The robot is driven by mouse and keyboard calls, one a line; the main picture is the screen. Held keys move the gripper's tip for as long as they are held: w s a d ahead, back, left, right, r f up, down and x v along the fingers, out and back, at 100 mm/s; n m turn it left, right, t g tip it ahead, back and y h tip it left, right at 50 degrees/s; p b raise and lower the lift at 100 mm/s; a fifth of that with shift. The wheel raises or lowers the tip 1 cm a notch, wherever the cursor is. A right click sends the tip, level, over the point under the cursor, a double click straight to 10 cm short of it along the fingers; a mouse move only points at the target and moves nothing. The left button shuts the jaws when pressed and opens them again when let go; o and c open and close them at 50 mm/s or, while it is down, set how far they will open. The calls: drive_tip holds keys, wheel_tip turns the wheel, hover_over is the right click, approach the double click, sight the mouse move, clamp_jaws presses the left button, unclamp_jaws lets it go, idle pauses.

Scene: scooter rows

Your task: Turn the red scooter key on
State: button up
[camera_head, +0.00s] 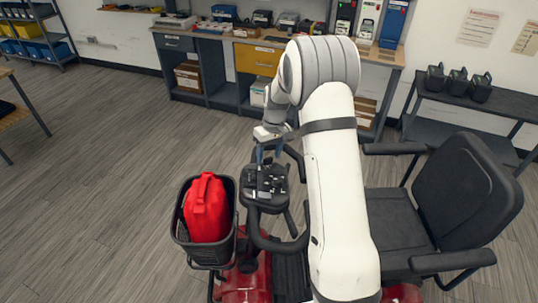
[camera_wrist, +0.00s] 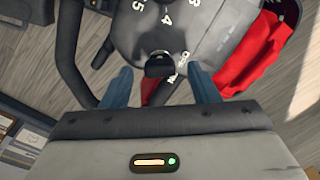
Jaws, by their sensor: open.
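The red scooter (camera_head: 247,284) stands in front of me, its control console (camera_head: 266,185) partly behind my arm. In the wrist view the dark console (camera_wrist: 150,25) fills the top, with white numbers and small lettering by a black key or knob (camera_wrist: 160,65). I cannot tell for sure whether it points at on or off. My gripper (camera_wrist: 160,88) is open. Its two blue fingers stand apart, one to each side of the key, with nothing held between them. I cannot tell if they touch it. In the head view my gripper (camera_head: 267,150) is over the console's far end.
A black basket (camera_head: 183,240) with a red bag (camera_head: 207,208) is on the scooter's front, left of the console. The handlebars (camera_head: 292,160) surround the console. The black seat (camera_head: 400,220) is on the right. A workbench (camera_head: 205,36) lines the back wall. Floor on the left is clear.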

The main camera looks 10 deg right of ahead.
drive_tip(key=shift+a+f, duration=0.1)
drive_tip(key=shift+f, duration=0.65)
drive_tip(key=c, duration=0.9)
drive_tip(key=shift+c, duration=0.4)
